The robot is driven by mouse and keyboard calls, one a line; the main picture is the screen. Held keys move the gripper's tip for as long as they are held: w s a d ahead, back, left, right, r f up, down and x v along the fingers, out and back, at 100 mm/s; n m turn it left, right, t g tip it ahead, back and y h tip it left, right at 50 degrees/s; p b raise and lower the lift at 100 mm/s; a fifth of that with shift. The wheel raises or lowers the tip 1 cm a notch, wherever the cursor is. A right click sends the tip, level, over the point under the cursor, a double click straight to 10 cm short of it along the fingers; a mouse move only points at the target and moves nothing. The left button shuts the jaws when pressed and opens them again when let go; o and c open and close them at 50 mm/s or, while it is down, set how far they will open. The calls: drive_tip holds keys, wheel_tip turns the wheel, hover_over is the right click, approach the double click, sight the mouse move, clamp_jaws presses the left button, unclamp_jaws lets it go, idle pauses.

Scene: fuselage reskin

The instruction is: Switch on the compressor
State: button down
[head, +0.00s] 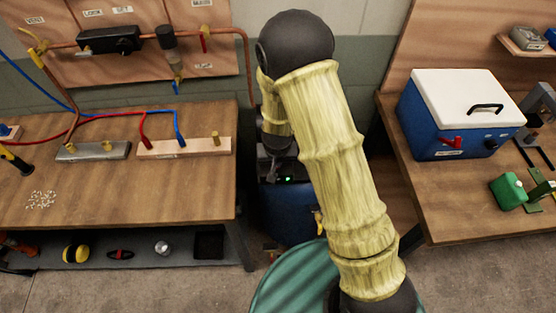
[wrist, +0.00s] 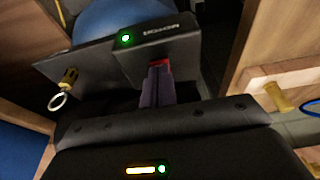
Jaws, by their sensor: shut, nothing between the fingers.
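The compressor shows in the head view as a blue tank (head: 288,215) on the floor between two benches, largely hidden behind my arm. Its black control box (wrist: 170,45) shows in the wrist view, with white lettering upside down and a lit green lamp (wrist: 125,38). The lamp also glows in the head view (head: 288,179). A red part, seemingly the switch (wrist: 159,63), shows at the box's edge. My gripper (wrist: 157,75) is shut and empty, with its fingertips at the red part. I cannot tell whether they touch it.
The left workbench (head: 200,190) carries hoses and fittings. The right bench (head: 440,205) holds a blue-and-white cooler box (head: 455,115) and a green container (head: 508,191). A brass fitting with a ring (wrist: 65,85) sits beside the control box. The gap between the benches is narrow.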

drive_tip(key=shift+w+r, duration=0.1)
drive_tip(key=shift+w, duration=0.1)
drive_tip(key=shift+w+r+p, duration=0.15)
drive_tip(key=shift+r+p, duration=0.1)
drive_tip(key=shift+p, duration=0.25)
drive_tip(key=shift+w, duration=0.3)
drive_tip(key=shift+w, duration=0.15)
drive_tip(key=shift+a+r+p, duration=0.15)
drive_tip(key=shift+p, duration=0.15)
drive_tip(key=p+v, duration=0.3)
drive_tip(key=v, duration=0.1)
drive_tip(key=shift+w, duration=0.15)
drive_tip(key=shift+r, duration=0.25)
drive_tip(key=s+r, duration=0.4)
drive_tip(key=r, duration=0.4)
drive_tip(key=shift+s+d+b, duration=0.25)
drive_tip(key=shift+s+b, duration=0.05)
drive_tip(key=shift+b, duration=0.1)
